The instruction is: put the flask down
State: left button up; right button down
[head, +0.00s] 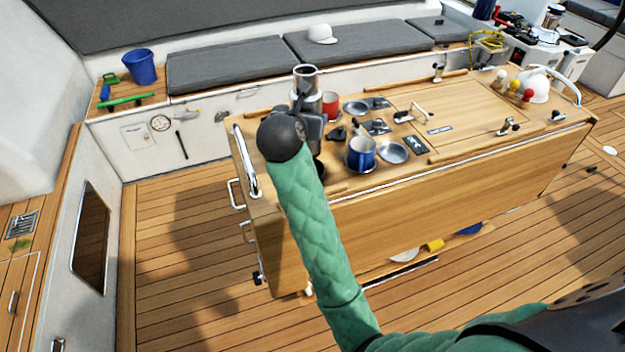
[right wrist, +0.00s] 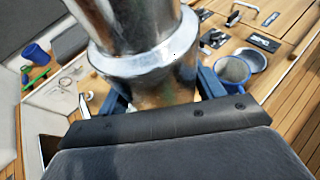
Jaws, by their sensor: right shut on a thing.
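The flask (head: 306,82) is a shiny metal cylinder, standing upright at the left end of the wooden cockpit table (head: 455,165). My right gripper (head: 308,118) is shut on it; my green-sleeved arm hides much of the gripper and the flask's lower part. In the right wrist view the flask (right wrist: 145,50) fills the upper middle, between the blue fingers of the gripper (right wrist: 160,95). I cannot tell whether its base touches the table. My left gripper is not in view.
A red cup (head: 330,105) is close beside the flask. A blue mug (head: 361,153), a metal dish (head: 394,152) and small dark items stand to its right. A steel grab rail (head: 245,165) edges the table's left end. A blue bucket (head: 140,67) is on the bench.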

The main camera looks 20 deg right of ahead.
jog(key=shift+s+a+f+m+g+h+p, duration=0.1)
jog(key=shift+s+f+m+g+h+p, duration=0.05)
jog(key=shift+s+m+g+h+p, duration=0.3)
jog(key=shift+s+a+f+m+g+h+p, duration=0.15)
jog(key=shift+s+m+g+h, duration=0.1)
jog(key=shift+s+m+h, duration=0.25)
notch_tip(320, 180, down, 4)
jog(key=shift+d+f+p, duration=0.15)
jog(key=shift+f+p, duration=0.1)
jog(key=shift+p, duration=0.65)
jog(key=shift+w+f+p, duration=0.1)
jog(key=shift+f+p, duration=0.9)
jog(key=shift+f, duration=1.5)
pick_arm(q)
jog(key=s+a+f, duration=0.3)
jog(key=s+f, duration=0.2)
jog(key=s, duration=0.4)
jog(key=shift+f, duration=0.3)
pick_arm(e)
jog(key=shift+f, duration=0.1)
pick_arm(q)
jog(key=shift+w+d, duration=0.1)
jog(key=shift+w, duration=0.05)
pick_arm(e)
jog(key=shift+c, duration=1.2)
grip_release()
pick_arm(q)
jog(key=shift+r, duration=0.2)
